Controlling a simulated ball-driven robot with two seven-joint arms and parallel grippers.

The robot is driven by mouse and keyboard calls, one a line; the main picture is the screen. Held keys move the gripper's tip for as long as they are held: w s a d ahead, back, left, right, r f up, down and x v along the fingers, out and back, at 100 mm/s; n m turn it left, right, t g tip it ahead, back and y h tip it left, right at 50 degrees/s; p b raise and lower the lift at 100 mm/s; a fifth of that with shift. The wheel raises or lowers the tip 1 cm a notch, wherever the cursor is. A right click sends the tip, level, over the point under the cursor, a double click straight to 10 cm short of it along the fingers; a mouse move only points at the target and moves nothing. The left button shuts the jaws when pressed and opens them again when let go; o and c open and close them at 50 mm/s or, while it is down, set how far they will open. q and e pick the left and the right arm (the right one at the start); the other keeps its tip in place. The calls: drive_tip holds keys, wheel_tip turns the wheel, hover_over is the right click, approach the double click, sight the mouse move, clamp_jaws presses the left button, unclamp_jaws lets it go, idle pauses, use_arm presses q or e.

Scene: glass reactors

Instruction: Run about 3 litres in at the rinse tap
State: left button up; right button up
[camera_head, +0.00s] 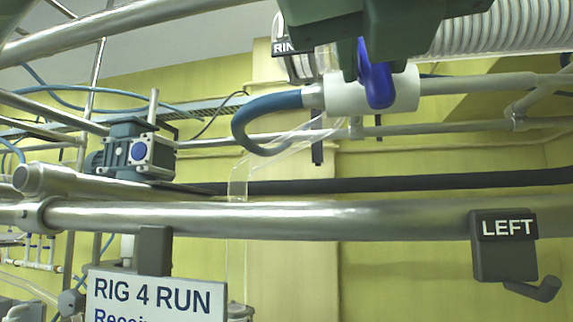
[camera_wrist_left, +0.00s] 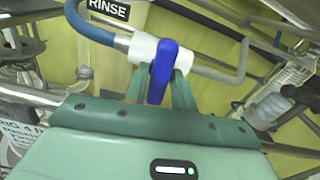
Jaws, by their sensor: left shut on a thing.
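The rinse tap has a white body (camera_head: 345,97) on a grey pipe, with a blue lever (camera_head: 377,82). In the left wrist view the lever (camera_wrist_left: 160,75) lies across the line of the white body (camera_wrist_left: 144,47). My left gripper (camera_head: 364,62) is dark green and shut on the lever, one finger on each side of it; it also shows in the left wrist view (camera_wrist_left: 159,88). A RINSE label (camera_wrist_left: 108,8) is beside the tap, partly covered in the head view (camera_head: 283,47). I cannot tell whether water flows. My right gripper is out of view.
A blue hose (camera_head: 246,115) joins the tap's left end. A clear tube (camera_head: 238,185) runs down below it. A thick steel rail (camera_head: 300,219) crosses in front, carrying a RIG 4 RUN sign (camera_head: 155,296) and a LEFT tag (camera_head: 507,250). A ribbed hose (camera_head: 510,27) passes at upper right.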

use_arm(q)
drive_tip(key=shift+m, duration=0.6)
drive_tip(key=shift+p, duration=0.3)
drive_tip(key=o, duration=0.9)
drive_tip(key=shift+c, duration=0.2)
drive_tip(key=shift+s, duration=0.1)
drive_tip(key=b+v, duration=0.4)
drive_tip(key=v, duration=1.2)
drive_tip(key=shift+s, duration=0.15)
drive_tip(key=shift+a, duration=0.1)
